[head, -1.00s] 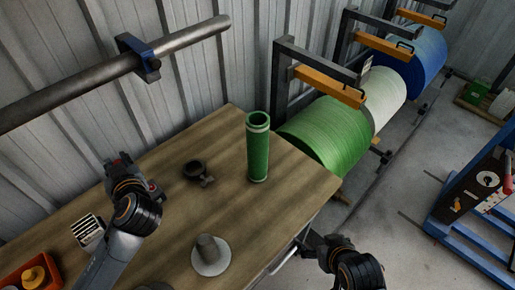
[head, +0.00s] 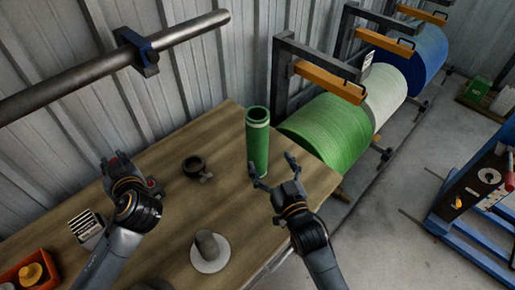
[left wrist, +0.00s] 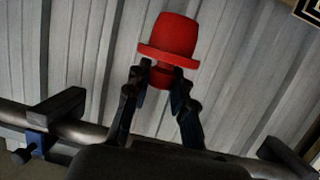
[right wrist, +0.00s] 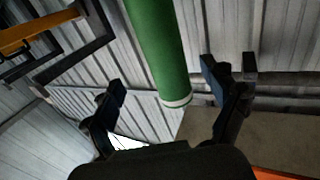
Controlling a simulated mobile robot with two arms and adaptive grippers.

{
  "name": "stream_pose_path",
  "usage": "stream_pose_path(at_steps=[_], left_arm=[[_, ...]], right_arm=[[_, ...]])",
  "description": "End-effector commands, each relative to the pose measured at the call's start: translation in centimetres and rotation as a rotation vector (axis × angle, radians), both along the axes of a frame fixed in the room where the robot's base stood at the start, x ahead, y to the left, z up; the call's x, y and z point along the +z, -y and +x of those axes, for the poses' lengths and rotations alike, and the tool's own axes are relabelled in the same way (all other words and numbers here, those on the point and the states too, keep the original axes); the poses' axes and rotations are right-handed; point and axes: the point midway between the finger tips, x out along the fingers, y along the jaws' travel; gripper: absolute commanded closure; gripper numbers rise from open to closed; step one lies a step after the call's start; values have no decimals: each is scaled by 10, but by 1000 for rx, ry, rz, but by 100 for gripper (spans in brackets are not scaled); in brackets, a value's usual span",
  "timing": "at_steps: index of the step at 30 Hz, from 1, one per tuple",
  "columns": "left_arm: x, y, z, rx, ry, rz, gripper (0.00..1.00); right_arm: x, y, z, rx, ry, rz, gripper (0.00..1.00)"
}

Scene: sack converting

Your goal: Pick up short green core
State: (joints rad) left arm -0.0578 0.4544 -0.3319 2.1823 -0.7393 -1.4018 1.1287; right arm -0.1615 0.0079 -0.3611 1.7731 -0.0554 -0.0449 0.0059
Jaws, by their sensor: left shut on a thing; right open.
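The short green core (head: 257,148) is a green tube with a pale band near its open top, standing upright near the far right corner of the wooden table. My right gripper (head: 272,168) is open just in front of its lower part, one fingertip at its base and the other to its right. In the right wrist view the core (right wrist: 157,45) shows between and beyond the open fingers; contact cannot be told. My left gripper (head: 118,165) is over the table's left side, shut on a red flanged plug (left wrist: 170,38).
A dark ring clamp (head: 194,166) and a grey flanged spindle (head: 209,250) stand on the table (head: 165,215). An orange bin (head: 30,272) is at the front left. A metal bar (head: 90,68) runs along the wall. Green, white and blue rolls (head: 325,130) stand behind the table.

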Motion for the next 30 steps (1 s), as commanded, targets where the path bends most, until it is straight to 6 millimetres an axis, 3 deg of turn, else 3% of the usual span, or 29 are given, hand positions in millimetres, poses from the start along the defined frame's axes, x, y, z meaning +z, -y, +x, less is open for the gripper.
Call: stream_pose_path(at_steps=[4,11,21,30], left_arm=[[-18,0,0,0,0,0,100],[-26,0,0,0,0,0,100],[-57,0,0,0,0,0,100],[-56,0,0,0,0,0,100]], right_arm=[[-4,-9,24,0,2,1,14],[-3,-16,40,0,-1,0,14],[-4,-34,79,-1,-2,-1,14],[-1,-36,83,-1,-3,-1,14]])
